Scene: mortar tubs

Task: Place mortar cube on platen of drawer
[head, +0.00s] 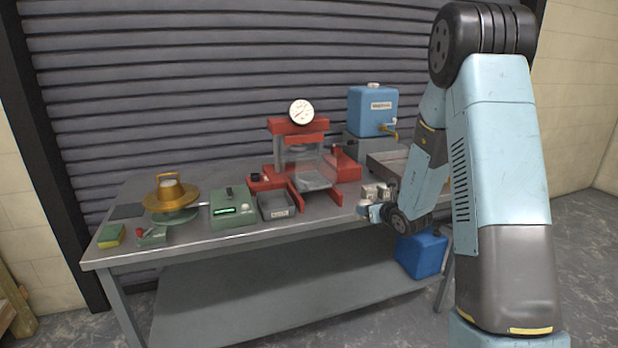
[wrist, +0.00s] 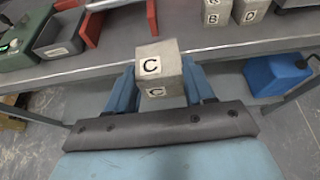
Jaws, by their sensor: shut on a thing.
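My gripper (wrist: 160,88) is shut on a grey mortar cube marked C (wrist: 158,66). The cube is between the two blue fingers, just in front of the table's front edge in the wrist view. In the head view my gripper (head: 374,212) is low at the table's front edge, right of the red press (head: 297,126). The press's drawer has red sides and a pale platen (head: 314,181), with a clear guard above it. No cube shows on the platen. The red drawer sides (wrist: 93,27) also show at the top of the wrist view.
Cubes B (wrist: 214,14) and D (wrist: 249,12) stand on the table near my gripper. A grey tray (head: 276,207) and green scale (head: 233,208) are left of the drawer. A blue tank (head: 373,110) stands behind right. A blue container (head: 421,254) sits below.

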